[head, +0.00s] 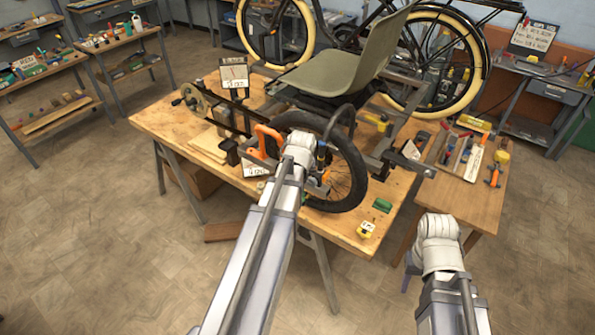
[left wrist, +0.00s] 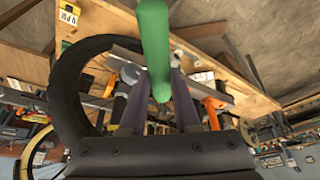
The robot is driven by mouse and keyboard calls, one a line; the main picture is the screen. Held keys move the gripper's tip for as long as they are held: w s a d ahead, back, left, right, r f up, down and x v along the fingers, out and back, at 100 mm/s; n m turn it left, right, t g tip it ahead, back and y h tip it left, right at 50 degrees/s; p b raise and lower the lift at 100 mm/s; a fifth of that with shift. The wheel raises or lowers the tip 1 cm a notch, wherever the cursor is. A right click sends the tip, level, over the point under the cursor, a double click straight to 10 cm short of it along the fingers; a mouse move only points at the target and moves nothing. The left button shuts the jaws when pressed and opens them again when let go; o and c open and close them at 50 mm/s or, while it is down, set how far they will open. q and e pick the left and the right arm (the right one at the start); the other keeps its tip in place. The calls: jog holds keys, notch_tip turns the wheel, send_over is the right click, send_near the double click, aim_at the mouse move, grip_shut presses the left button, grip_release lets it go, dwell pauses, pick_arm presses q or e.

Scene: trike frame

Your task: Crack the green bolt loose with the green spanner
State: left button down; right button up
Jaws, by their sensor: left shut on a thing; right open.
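The green spanner (left wrist: 155,45) shows in the left wrist view as a thick green handle. It runs down from the top edge between the fingers of my left gripper (left wrist: 160,84), which is shut on it. In the head view my left wrist is over the small front wheel (head: 345,165) of the trike, and it hides the gripper and spanner. My right gripper (head: 409,270) is open, beyond the front right edge of the workbench, partly hidden by its own wrist. I cannot make out the green bolt in either view.
The workbench (head: 165,125) carries the trike frame with its seat (head: 345,55). An orange clamp (head: 262,140) stands left of my left wrist. A side table (head: 480,195) holds tools.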

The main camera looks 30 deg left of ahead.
pick_arm(q)
jog(key=shift+s+d+r+p, duration=0.45)
jog(key=shift+s+r+p, duration=0.05)
jog(key=shift+s, duration=0.2)
jog(key=shift+s+d+r+p, duration=0.45)
jog(key=shift+s, duration=0.3)
jog(key=shift+s+d+r+p, duration=0.45)
jog(key=shift+s+r+p, duration=0.05)
jog(key=shift+s, duration=0.2)
